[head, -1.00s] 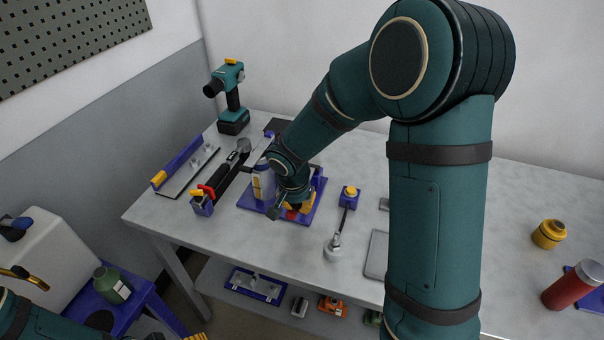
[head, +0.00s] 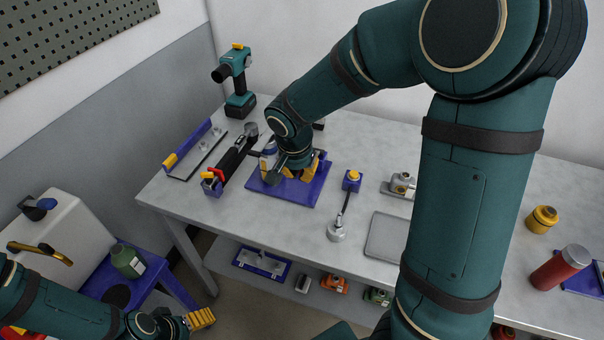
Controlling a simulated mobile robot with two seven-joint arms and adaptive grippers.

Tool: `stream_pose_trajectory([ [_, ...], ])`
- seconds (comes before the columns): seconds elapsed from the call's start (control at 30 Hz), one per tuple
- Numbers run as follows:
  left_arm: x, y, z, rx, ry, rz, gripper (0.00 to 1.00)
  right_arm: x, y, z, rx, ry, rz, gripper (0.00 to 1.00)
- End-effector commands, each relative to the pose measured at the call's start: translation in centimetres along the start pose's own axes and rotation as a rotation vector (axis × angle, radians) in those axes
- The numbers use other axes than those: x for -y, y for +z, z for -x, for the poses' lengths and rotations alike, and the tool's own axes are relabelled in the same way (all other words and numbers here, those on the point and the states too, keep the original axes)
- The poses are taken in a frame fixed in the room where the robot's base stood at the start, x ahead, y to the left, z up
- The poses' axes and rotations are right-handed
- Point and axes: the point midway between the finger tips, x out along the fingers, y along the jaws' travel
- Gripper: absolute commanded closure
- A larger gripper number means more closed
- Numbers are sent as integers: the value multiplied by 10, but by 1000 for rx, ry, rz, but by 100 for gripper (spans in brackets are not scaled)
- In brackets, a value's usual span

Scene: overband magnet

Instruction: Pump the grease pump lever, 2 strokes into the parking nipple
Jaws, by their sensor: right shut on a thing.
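The grease pump stands on a blue base plate (head: 313,192) on the workbench. My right gripper (head: 299,174), with yellow fingers, is over this plate, shut on a part of the pump. That part looks like the lever, but my wrist and fingers hide nearly all of it. I cannot make out the parking nipple for certain. My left gripper (head: 201,318) is low at the left, away from the bench. Its yellow ribbed finger shows, but not whether it is open.
A green drill (head: 238,84) stands at the back left, near a black tool (head: 231,160) in a blue holder. A blue block with a yellow knob (head: 353,178) is right of the plate.

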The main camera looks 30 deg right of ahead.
Motion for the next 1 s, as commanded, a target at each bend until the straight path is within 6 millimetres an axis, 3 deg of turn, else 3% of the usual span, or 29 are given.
stream_pose_trajectory([
  [0.1,-2,-2,4,-4,0,0,19,1,7,23,-2,-4,3,100],
  [0.3,-3,-3,7,-7,-1,1,19,0,14,43,-1,-2,1,100],
  [1.0,-3,-4,7,-8,-1,2,19,0,16,47,-1,0,0,100],
])
